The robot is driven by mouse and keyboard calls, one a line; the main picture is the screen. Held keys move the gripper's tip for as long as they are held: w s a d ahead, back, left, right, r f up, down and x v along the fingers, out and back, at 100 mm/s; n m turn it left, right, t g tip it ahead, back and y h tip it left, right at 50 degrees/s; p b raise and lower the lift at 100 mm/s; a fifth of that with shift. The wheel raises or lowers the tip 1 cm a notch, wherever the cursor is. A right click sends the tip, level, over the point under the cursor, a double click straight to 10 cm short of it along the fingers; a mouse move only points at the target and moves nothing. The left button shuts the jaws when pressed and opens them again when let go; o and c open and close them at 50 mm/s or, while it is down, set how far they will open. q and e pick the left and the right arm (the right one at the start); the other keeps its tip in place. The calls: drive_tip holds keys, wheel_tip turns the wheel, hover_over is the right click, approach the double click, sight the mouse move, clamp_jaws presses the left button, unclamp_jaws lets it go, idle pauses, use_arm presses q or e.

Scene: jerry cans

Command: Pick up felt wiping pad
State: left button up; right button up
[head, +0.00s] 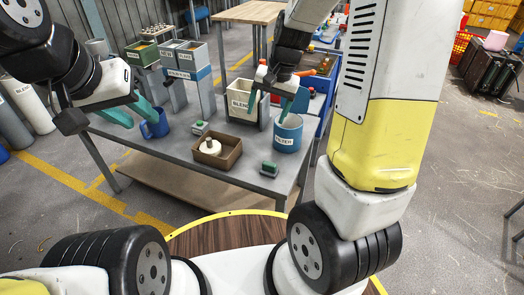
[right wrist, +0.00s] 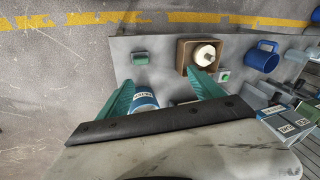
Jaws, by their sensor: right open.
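A small green block with a grey base, which looks like the felt wiping pad (head: 268,169), lies near the table's front right edge. It also shows in the right wrist view (right wrist: 140,58), left of the brown box, with nothing touching it. My right gripper (head: 270,104) is open above the back right of the table, above and behind the pad. Its two teal fingers (right wrist: 163,80) are spread, with nothing gripped between them. My left gripper (head: 142,120) has its teal fingers apart near the dark blue mug (head: 156,126); whether they touch it is hidden.
A brown box (head: 232,158) holding a white round knobbed object (head: 210,147) stands left of the pad. A small green-topped device (head: 200,127) sits further left. Bare tabletop lies around the pad.

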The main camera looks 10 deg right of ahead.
drive_tip(key=w+d+f+m+g+h, duration=0.15)
drive_tip(key=w+f, duration=0.25)
drive_tip(key=f, duration=0.8)
drive_tip(key=m, duration=0.1)
hover_over(269, 163)
drive_tip(key=shift+g+h, duration=0.35)
drive_tip(key=shift+g, duration=0.1)
wheel_tip(269, 163, down, 8)
drive_tip(key=shift+d+f, duration=0.1)
drive_tip(key=shift+d, duration=0.05)
wheel_tip(269, 163, down, 8)
drive_tip(key=shift+s+r, duration=0.1)
drive_tip(key=shift+c, duration=0.3)
drive_tip(key=c, duration=1.4)
drive_tip(key=shift+o, duration=0.2)
